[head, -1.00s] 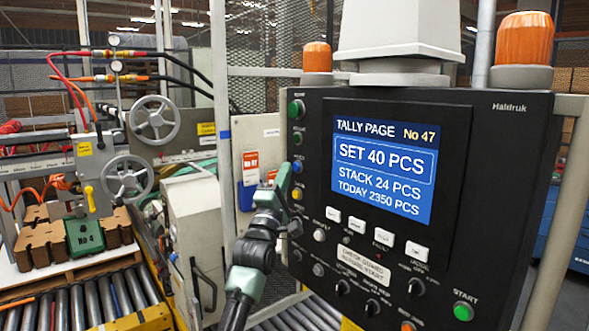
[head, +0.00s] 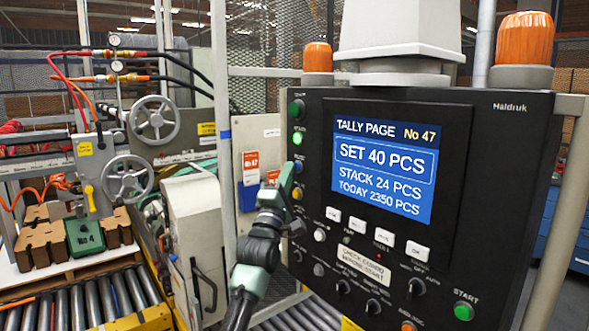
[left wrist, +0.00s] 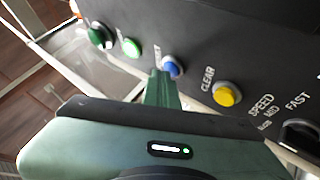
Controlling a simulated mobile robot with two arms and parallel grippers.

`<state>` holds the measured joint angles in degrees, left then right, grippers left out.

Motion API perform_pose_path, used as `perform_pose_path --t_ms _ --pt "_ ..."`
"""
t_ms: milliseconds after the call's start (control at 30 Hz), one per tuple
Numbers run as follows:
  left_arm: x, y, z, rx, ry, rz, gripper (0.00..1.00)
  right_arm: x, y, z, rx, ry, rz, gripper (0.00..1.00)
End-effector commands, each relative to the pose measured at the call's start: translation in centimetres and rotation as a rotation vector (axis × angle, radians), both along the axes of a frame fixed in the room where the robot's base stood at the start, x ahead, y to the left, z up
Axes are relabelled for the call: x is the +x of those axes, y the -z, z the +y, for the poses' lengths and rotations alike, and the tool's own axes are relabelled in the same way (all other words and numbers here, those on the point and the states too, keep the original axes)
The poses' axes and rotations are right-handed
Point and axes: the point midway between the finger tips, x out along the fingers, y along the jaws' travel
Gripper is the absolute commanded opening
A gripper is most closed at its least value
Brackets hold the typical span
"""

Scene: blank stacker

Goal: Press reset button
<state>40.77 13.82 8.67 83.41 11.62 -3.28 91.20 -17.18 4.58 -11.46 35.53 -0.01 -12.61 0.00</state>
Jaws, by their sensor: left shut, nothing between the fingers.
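The black control panel (head: 476,175) carries a column of round buttons along its left side. From the top these are a dark green button (head: 296,108), a brightly lit green button (head: 297,138), a blue button (head: 298,167) and a yellow button (head: 298,193). Their small labels are too small to read, except CLEAR beside the yellow button (left wrist: 227,95) in the left wrist view. My left gripper (head: 285,177) is shut and empty, its fingertips at the blue button. In the left wrist view the fingertips (left wrist: 161,80) partly overlap the blue button (left wrist: 172,68); contact is unclear.
The screen (head: 384,169) reads SET 40 PCS, STACK 24 PCS. White keys (head: 357,225), several knobs and a green START button (head: 463,311) sit lower on the panel. Orange beacons (head: 525,38) stand above. A roller conveyor (head: 75,300) lies at left.

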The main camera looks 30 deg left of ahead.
Motion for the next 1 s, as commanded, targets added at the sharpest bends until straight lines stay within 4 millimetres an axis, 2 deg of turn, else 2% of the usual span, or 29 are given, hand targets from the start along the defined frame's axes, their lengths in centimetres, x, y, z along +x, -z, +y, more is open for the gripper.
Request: perform_pose_path --t_ms 267,533,867,1000 --pt "-0.3 0.0 0.1 0.0 0.001 0.001 0.0 0.0 -0.1 0.0 0.0 0.0 0.0 0.36" --pt "-1.5 0.0 0.5 0.001 0.001 0.0 0.0 0.0 -0.4 0.0 0.0 0.0 0.0 0.36" --pt "-1.6 0.0 0.6 0.001 -0.001 0.0 0.0 0.0 -0.4 0.0 0.0 0.0 0.0 0.36" --pt "-2.5 0.0 1.1 0.001 -0.002 0.001 0.0 0.0 -0.6 0.0 0.0 0.0 0.0 0.36"
